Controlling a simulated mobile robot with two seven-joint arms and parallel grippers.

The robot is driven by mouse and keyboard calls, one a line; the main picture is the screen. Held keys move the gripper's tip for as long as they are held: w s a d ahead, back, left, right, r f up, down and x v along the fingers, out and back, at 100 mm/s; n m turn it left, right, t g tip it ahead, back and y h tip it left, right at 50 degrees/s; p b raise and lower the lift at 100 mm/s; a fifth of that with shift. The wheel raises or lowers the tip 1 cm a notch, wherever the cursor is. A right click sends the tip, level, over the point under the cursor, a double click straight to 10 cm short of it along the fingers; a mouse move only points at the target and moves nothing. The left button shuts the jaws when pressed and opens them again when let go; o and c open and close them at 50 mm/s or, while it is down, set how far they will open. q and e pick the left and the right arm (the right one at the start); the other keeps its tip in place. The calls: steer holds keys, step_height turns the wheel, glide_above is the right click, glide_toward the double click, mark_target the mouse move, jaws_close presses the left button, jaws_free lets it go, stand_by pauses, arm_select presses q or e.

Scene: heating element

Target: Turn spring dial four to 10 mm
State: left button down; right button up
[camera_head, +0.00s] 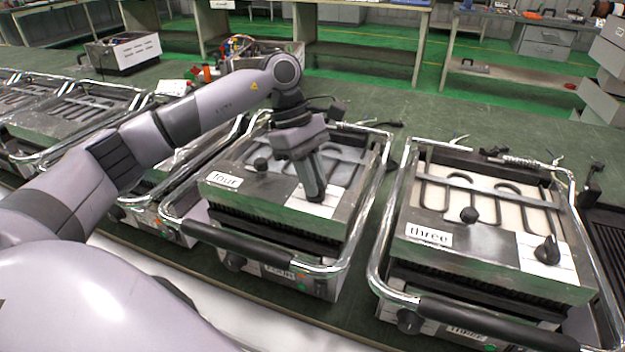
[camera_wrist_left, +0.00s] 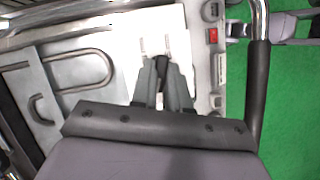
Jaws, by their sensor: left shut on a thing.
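The grill labelled four (camera_head: 222,180) stands in the middle of the head view, with a white plate on the right of its top. My left gripper (camera_head: 316,198) reaches down onto that plate. In the left wrist view its two fingers (camera_wrist_left: 163,88) are shut on the dark dial (camera_wrist_left: 162,64) on the white plate (camera_wrist_left: 115,60). The fingers and hand hide most of the dial, so its pointer and setting cannot be read. In the head view the gripper covers the dial. My right gripper is not in view.
The grill labelled three (camera_head: 430,234) stands to the right, with its own black dial (camera_head: 547,250) in the open. Chrome handle frames and a black handle bar (camera_head: 252,245) surround grill four. More grills stand to the left. The green bench top (camera_head: 440,125) behind is mostly clear.

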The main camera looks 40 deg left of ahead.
arm_select(q)
steer(key=shift+m+g, duration=0.4)
steer(key=shift+m, duration=0.6)
steer(key=c, duration=1.1)
jaws_free()
steer(key=shift+r, duration=0.1)
steer(key=v, duration=0.7)
steer(key=shift+w, duration=0.1)
